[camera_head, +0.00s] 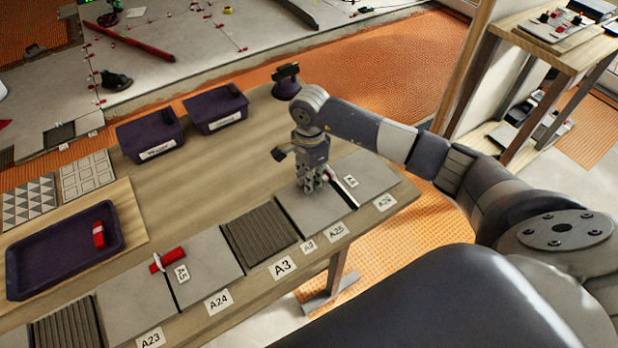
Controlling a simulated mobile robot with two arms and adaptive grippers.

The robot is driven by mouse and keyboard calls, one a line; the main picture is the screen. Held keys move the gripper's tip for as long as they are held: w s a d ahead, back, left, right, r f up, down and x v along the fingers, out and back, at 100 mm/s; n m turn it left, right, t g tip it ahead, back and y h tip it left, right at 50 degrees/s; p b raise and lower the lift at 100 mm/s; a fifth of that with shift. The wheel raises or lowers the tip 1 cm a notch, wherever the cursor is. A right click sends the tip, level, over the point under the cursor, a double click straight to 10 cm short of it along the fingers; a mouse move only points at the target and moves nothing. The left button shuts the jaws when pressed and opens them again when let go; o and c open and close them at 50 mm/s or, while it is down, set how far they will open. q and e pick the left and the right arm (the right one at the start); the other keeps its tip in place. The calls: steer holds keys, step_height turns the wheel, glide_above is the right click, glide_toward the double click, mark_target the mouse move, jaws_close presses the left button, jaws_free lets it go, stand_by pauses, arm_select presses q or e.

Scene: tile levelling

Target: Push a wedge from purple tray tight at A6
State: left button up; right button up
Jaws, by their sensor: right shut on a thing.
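The purple tray (20,262) lies at the left of the table with one red wedge (98,234) in it. My right gripper (312,184) points down close above the grey tiles, at the left side of the A6 label (350,181). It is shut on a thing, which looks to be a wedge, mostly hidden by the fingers. A whitish clip piece (343,190) shows at the dark joint beside the gripper. At A5 (181,273) a red wedge (169,259) sits in a white clip across a joint. My left gripper is not in view.
Two purple bins (150,152) (216,126) and a dark tool (287,82) stand at the back of the table. Ribbed dark tiles (260,236) lie among the grey tiles along the front edge. The middle of the table is clear.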

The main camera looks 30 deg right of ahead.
steer(key=shift+w+d, duration=0.15)
steer(key=shift+d, duration=0.85)
stand_by(0.8)
steer(key=o, duration=0.8)
steer(key=shift+b, duration=0.3)
